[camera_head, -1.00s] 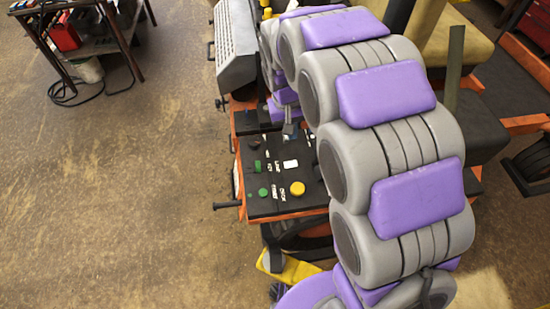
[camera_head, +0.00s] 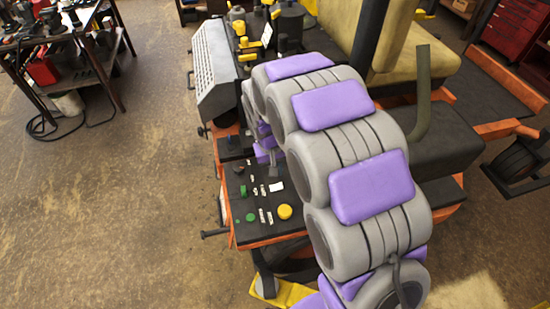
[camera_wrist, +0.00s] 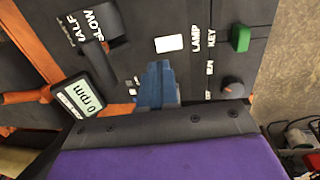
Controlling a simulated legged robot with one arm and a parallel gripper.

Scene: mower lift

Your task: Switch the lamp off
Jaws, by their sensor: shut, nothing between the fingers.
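The LAMP switch is a small white rocker on the dark control panel. It shows in the wrist view (camera_wrist: 169,43), with its LAMP label to the right, and in the head view (camera_head: 276,187). My gripper (camera_wrist: 157,86) is shut and empty; its blue fingers point toward the white switch and are apart from it in the picture. In the head view my gripper (camera_head: 272,156) is over the far part of the panel, just beyond the switch. How high the fingertips are above the panel is hard to tell. I cannot make out the lamp itself.
A green KEY button (camera_wrist: 240,38) and an orange-marked knob (camera_wrist: 232,88) lie to the right. A yellow knob (camera_head: 285,211) sits on the panel. Open floor (camera_head: 120,210) lies left.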

